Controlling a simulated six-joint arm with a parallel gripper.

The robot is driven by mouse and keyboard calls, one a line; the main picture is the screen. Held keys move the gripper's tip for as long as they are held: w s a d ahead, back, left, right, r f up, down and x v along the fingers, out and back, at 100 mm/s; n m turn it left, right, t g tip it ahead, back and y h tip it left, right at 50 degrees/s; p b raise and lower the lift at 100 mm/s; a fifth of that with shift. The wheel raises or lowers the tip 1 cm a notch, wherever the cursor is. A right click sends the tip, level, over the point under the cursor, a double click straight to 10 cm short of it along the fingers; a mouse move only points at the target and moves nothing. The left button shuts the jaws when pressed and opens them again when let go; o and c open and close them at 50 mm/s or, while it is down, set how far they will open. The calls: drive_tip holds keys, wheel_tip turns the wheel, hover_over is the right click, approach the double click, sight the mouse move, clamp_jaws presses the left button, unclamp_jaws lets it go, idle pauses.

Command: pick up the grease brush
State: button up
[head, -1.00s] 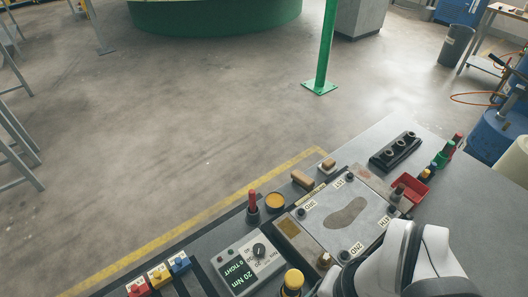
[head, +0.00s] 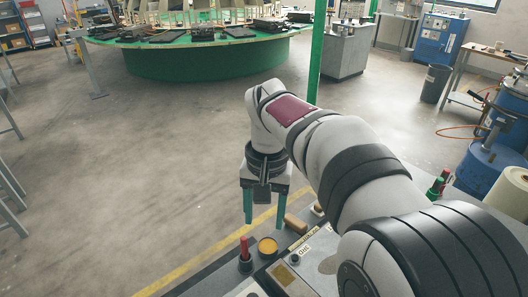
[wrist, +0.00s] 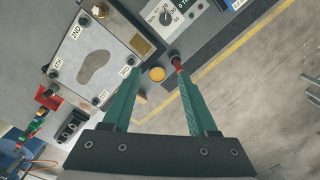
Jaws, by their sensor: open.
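A red-handled tool (head: 244,247), which looks like the grease brush, stands upright in a dark round holder on the bench. In the wrist view its red handle (wrist: 177,63) shows at the tip of the right finger; whether they touch, I cannot tell. A tin with a yellow-orange top (head: 267,246) is beside it and appears between the fingertips in the wrist view (wrist: 157,74). My gripper (head: 264,222) has two green fingers pointing down, open and empty above this part of the bench. It also shows in the wrist view (wrist: 160,73).
A tan block (head: 296,223) lies beyond the tin, partly covered by a finger in the wrist view. A red bin (wrist: 47,97) stands farther off.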

drive_tip(key=n, duration=0.1)
hover_over(244, 238)
wheel_tip(244, 238, down, 3)
wheel_tip(244, 238, down, 15)
drive_tip(key=shift+a+r, duration=0.1)
clamp_jaws()
